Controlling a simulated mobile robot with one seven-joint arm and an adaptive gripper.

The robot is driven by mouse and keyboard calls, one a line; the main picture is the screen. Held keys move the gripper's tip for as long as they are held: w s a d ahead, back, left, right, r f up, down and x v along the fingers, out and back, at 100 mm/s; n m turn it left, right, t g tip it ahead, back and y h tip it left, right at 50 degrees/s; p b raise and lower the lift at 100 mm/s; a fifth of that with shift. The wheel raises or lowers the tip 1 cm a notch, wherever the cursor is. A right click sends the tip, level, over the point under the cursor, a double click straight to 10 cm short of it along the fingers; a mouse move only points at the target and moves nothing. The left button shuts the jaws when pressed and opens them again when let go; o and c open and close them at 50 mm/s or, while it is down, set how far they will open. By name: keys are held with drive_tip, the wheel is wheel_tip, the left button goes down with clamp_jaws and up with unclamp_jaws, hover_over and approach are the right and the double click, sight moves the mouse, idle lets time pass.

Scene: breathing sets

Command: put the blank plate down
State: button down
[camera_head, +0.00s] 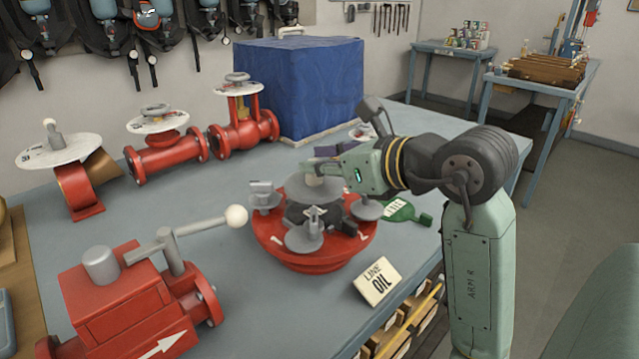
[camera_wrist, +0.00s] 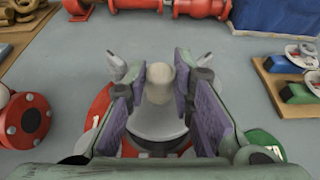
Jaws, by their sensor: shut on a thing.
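The blank plate, a round pale grey disc (camera_head: 318,190) with an upright knob, is at the back of a round red fitting (camera_head: 310,262) on the bench. In the wrist view its knob (camera_wrist: 160,84) stands between my finger pads and the disc (camera_wrist: 155,122) shows below. My gripper (camera_head: 328,158) is shut on the knob from the right. It also shows in the wrist view (camera_wrist: 160,95). I cannot tell whether the disc touches the fitting. Other grey discs with handles sit around the fitting's dark middle: left (camera_head: 265,199), front (camera_head: 305,236) and right (camera_head: 367,209).
A red valve with a white-balled lever (camera_head: 236,216) is at the left. A blue box (camera_head: 300,88) stands behind. Bare bench (camera_head: 215,185) lies left of the fitting.

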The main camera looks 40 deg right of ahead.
sight(325, 188)
wheel_tip(325, 188, down, 4)
drive_tip(key=shift+f+p, duration=0.1)
drive_tip(key=shift+p, duration=0.45)
drive_tip(key=shift+f, duration=0.1)
drive_tip(key=shift+f+b, duration=0.3)
drive_tip(key=shift+b, duration=0.1)
drive_tip(key=c, duration=1.7)
unclamp_jaws()
drive_tip(key=shift+r, duration=0.1)
drive_tip(key=shift+r+p, duration=0.15)
drive_tip(key=shift+p, duration=0.15)
drive_tip(key=b+v, duration=0.4)
drive_tip(key=v, duration=0.8)
